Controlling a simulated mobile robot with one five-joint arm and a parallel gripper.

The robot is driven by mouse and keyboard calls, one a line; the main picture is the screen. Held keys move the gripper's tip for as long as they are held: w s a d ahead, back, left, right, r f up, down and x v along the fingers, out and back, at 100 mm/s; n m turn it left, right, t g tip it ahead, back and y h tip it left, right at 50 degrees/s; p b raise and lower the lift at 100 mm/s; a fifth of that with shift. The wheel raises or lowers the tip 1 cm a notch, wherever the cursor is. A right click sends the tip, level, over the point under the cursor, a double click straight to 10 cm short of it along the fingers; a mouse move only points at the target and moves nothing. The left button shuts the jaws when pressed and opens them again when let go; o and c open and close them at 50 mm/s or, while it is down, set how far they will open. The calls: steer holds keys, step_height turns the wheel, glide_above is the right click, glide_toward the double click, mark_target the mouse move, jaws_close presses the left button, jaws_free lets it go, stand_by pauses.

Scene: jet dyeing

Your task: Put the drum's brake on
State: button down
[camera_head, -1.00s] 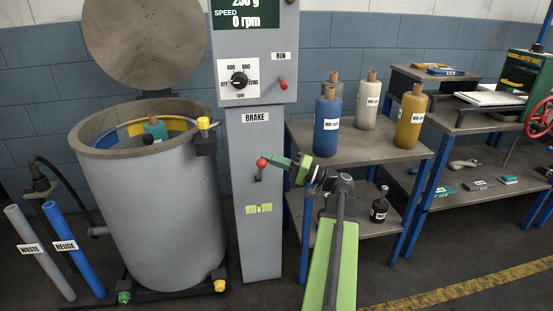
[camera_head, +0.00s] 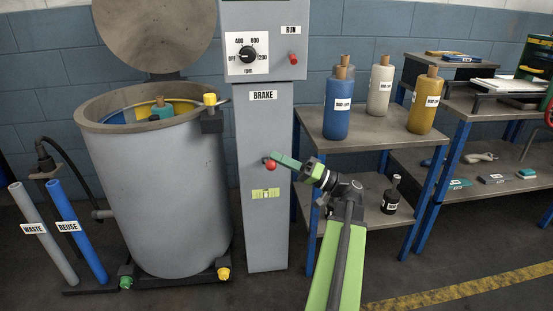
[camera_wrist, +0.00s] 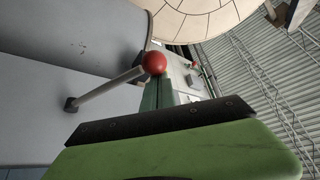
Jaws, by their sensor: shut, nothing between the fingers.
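The brake lever is on the grey control column (camera_head: 262,210), below the BRAKE label (camera_head: 262,95). Its red ball knob (camera_head: 271,165) now sits low, slightly below the lever's mount. In the wrist view the lever's metal rod (camera_wrist: 108,88) runs out from the column to the red knob (camera_wrist: 154,62). My gripper (camera_head: 277,158) is shut with nothing between its fingers. Its green fingertips are right at the knob, seemingly touching its upper side; exact contact is unclear. The grey drum (camera_head: 170,190) stands left of the column with its round lid raised.
A red RUN switch (camera_head: 293,58) and a speed dial (camera_head: 248,54) are higher on the column. Waste and reuse pipes (camera_head: 75,230) stand at far left. The floor in front is free.

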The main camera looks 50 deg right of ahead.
steer(key=shift+s+a+f+b, duration=0.15)
steer(key=shift+s+f+b, duration=0.2)
steer(key=shift+f, duration=0.15)
step_height(320, 180, up, 4)
steer(key=w+d+p, duration=0.2)
steer(key=d+p, duration=0.1)
steer(key=p, duration=0.1)
steer(key=b+v, duration=0.4)
steer(key=v, duration=0.6)
steer(key=shift+s+f+b, duration=0.15)
steer(key=shift+f+b, duration=0.15)
steer(key=shift+f, duration=0.1)
